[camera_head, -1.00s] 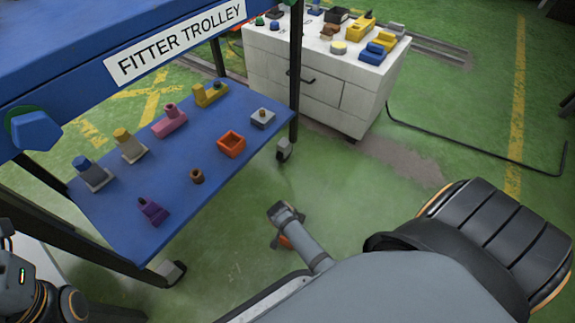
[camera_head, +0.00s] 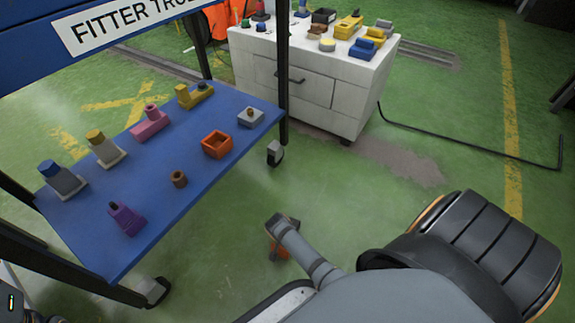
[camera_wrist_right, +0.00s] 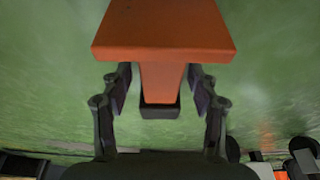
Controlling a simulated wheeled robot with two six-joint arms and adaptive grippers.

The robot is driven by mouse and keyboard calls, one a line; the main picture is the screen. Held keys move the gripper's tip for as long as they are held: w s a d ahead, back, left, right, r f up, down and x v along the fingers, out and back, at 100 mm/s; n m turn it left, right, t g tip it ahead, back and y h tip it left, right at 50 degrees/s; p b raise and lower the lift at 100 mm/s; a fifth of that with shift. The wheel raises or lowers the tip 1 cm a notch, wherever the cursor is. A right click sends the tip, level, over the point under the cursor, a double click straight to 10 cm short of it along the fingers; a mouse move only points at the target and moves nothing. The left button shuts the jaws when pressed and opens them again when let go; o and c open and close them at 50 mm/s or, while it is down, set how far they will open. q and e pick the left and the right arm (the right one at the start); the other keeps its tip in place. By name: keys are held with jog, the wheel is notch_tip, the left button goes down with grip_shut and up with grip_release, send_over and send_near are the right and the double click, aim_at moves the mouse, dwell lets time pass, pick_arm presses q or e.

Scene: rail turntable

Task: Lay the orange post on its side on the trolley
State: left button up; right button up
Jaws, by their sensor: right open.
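The orange post (camera_wrist_right: 162,40) fills the upper middle of the right wrist view, with a wide flat end, a narrower body and a dark part at its far end. My right gripper (camera_wrist_right: 161,88) is open, with one finger on each side of the post's narrow body. In the head view only a small orange patch of the post (camera_head: 279,251) shows below my right wrist. The trolley, labelled "FITTER TRO…", stands at the left with a blue lower shelf (camera_head: 190,207). The right gripper is well apart from the shelf, to its right.
The shelf holds several pieces, among them a purple piece (camera_head: 126,219), a brown cylinder (camera_head: 179,179) and an orange open box (camera_head: 217,144). A white cabinet (camera_head: 310,85) with parts stands behind. A black cable (camera_head: 470,147) lies on the floor.

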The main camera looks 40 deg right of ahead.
jog(key=shift+r, duration=0.15)
jog(key=shift+c, duration=0.3)
grip_shut()
